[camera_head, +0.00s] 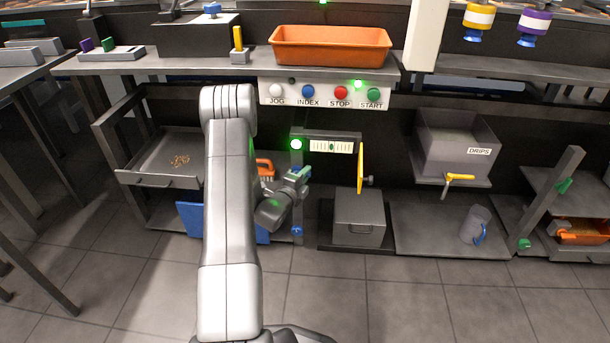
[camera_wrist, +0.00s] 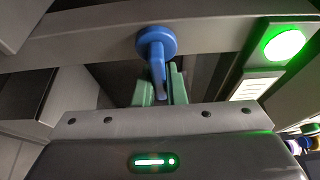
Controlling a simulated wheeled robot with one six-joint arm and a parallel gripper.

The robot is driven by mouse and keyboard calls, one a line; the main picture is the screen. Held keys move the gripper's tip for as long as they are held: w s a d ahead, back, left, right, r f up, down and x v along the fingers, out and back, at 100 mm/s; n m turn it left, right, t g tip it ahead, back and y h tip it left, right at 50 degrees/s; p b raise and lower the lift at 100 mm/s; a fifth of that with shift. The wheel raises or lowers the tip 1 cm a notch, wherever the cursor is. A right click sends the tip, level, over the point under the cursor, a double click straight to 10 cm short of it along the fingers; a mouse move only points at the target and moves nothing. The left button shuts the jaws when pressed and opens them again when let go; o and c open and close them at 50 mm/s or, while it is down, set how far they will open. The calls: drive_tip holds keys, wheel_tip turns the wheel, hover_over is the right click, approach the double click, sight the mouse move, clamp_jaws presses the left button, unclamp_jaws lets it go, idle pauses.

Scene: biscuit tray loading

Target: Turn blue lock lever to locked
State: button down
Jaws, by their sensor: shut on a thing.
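The blue lock lever (camera_wrist: 157,42) shows in the wrist view, with its round hub on a grey bar and its handle pointing down the picture. The green-tipped fingers of my gripper (camera_wrist: 160,86) stand on both sides of the handle and are shut on it. In the head view my gripper (camera_head: 301,174) is at the post below the lit green lamp, and it mostly hides the lever there. I cannot tell from the markings which lever position is locked.
A green lamp (camera_head: 296,144) glows beside a small gauge panel (camera_head: 331,147). A yellow lever (camera_head: 361,168) hangs to the right, above a grey box (camera_head: 359,220). A blue panel (camera_head: 190,219) and an orange basket (camera_head: 265,168) are close behind my arm. The front floor is clear.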

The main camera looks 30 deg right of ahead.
drive_tip(key=shift+r+n, duration=0.15)
drive_tip(key=shift+n, duration=0.55)
drive_tip(key=c, duration=1.5)
unclamp_jaws()
drive_tip(key=p+v, duration=0.1)
drive_tip(key=v, duration=0.3)
drive_tip(key=p+v, duration=0.1)
drive_tip(key=v, duration=0.4)
drive_tip(key=p+v, duration=0.1)
drive_tip(key=v, duration=0.3)
drive_tip(key=shift+s+a+f, duration=0.25)
drive_tip(key=shift+a+f, duration=0.1)
